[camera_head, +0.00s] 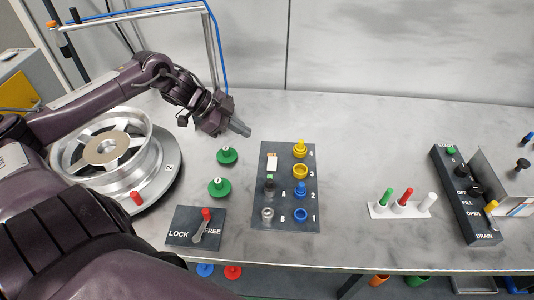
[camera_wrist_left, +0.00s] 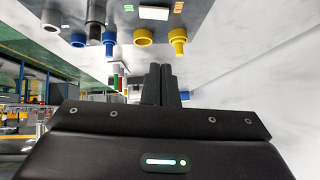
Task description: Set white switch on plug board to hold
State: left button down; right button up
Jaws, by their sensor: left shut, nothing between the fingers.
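The plug board (camera_head: 286,215) is a dark panel lying on the table, with yellow, blue and grey round fittings. The white switch (camera_head: 272,160) is near its upper left, with a small green mark just below it. In the left wrist view the white switch (camera_wrist_left: 153,13) shows at the top edge, on the dark board. My left gripper (camera_head: 242,129) is shut and empty, above the table just up and left of the board, apart from the switch. Its closed fingers (camera_wrist_left: 166,84) also show in the left wrist view. My right gripper is not in view.
Two green knobs (camera_head: 227,156) stand left of the board, near a LOCK/FREE lever panel (camera_head: 181,240). A silver wheel (camera_head: 80,158) is at far left. A white stand with coloured pegs (camera_head: 385,209) and a START/DRAIN panel (camera_head: 482,238) are right. Table behind the board is clear.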

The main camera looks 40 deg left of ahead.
pick_arm(q)
jog(key=f, duration=0.1)
send_over(277, 160)
jog(key=s+a, duration=0.3)
jog(key=f, duration=0.4)
jog(key=shift+w+d+f, duration=0.2)
jog(key=shift+f, duration=0.05)
jog(key=f, duration=0.2)
jog(key=f+p, duration=0.1)
jog(key=shift+w+d+f, duration=0.15)
jog(key=shift+w+f, duration=0.2)
jog(key=shift+w, duration=0.05)
jog(key=shift+f, duration=0.65)
